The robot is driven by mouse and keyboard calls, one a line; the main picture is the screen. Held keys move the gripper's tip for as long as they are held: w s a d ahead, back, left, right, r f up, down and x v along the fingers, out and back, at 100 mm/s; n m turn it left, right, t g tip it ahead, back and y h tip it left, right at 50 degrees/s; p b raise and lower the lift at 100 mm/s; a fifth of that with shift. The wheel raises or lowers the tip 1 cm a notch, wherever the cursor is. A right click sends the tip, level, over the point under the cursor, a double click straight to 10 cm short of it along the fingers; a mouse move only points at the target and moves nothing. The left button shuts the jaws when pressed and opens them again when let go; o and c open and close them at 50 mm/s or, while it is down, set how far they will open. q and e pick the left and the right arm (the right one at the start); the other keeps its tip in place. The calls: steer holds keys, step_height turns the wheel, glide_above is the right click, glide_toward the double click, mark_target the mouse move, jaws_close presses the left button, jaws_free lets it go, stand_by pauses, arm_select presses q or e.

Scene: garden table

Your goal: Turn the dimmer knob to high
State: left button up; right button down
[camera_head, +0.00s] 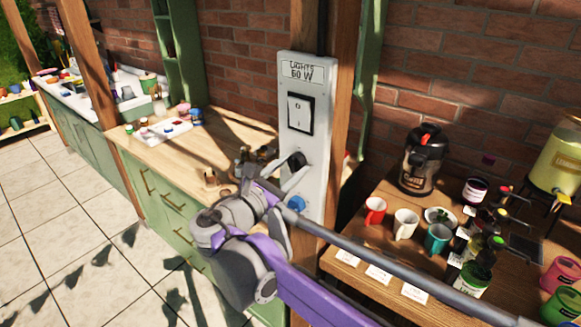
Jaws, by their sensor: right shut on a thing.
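A white wall panel (315,130) labelled "LIGHTS 60 W" is fixed to a wooden post. It carries a white switch in a black frame (300,114). A dark round knob (296,159) sits below the switch. My right gripper (293,172) reaches up to the dark knob from below, its fingers shut on it and partly covering it. The knob's pointer and any scale marks cannot be made out. A blue round part (296,203) shows lower on the panel, beside my wrist. My left gripper is not in view.
A wooden counter (215,150) with small items lies left of the panel. A table on the right holds a black dispenser (423,160), a red mug (375,210), a white mug (405,223), a teal mug (437,238) and bottles. My right arm passes close over this table's front.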

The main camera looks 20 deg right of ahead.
steer(key=m+p, duration=0.1)
steer(key=m, duration=0.2)
steer(key=shift+r+m, duration=0.1)
steer(key=shift+m, duration=0.3)
steer(key=m+p, duration=0.2)
steer(key=m, duration=0.2)
steer(key=shift+m+h, duration=0.3)
steer(key=shift+m, duration=0.1)
steer(key=m+p, duration=0.1)
steer(key=m, duration=0.3)
steer(key=shift+w+a+m+h+p, duration=0.1)
steer(key=shift+m+h+p, duration=0.2)
steer(key=shift+m+p, duration=0.1)
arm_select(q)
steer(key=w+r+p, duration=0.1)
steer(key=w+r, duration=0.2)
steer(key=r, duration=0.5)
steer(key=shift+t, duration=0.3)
arm_select(e)
steer(key=shift+m, duration=1.9)
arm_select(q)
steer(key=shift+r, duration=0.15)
arm_select(e)
steer(key=shift+c, duration=1.6)
jaws_free()
